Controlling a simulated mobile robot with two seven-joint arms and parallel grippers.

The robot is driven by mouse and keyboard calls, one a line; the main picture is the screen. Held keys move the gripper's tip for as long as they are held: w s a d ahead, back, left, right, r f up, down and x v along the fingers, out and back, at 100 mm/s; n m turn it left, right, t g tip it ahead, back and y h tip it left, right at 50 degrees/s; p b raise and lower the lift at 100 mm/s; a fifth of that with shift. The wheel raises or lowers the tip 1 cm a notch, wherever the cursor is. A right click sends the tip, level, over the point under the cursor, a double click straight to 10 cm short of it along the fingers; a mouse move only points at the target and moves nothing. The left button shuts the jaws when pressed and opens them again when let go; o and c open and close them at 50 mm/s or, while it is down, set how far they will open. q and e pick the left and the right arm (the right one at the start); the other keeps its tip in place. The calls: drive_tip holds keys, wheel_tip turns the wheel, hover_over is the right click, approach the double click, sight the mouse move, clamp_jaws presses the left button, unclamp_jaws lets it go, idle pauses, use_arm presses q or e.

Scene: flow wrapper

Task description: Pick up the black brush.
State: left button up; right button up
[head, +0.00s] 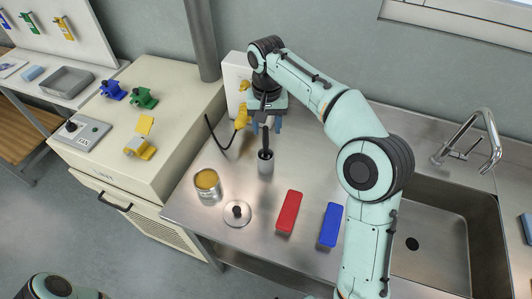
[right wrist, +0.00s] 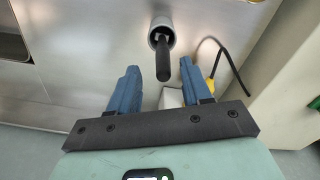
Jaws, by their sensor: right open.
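The black brush (head: 265,143) stands upright in a grey metal cup (head: 266,169) on the steel counter, its handle up. In the right wrist view the brush handle (right wrist: 163,62) points toward the camera from the cup (right wrist: 161,24); its lower part is hidden in the cup. My right gripper (head: 266,125) is over the top of the handle, with its blue fingers spread and empty. In the right wrist view the handle's end appears between the two fingers, apart from both. My left gripper is out of view.
An open can (head: 208,184) and a round lid with a black knob (head: 237,212) are left of and in front of the cup. A red block (head: 289,211) and a blue block (head: 330,226) lie nearer. A yellow plug with black cable (head: 241,118) is behind. The sink (head: 440,230) is right.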

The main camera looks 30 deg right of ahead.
drive_tip(key=shift+w+f, duration=0.15)
drive_tip(key=shift+f, duration=0.5)
drive_tip(key=b, duration=0.1)
hover_over(266, 156)
drive_tip(key=f, duration=0.4)
drive_tip(key=shift+w+d+f, duration=0.15)
drive_tip(key=shift+w+f, duration=0.25)
clamp_jaws()
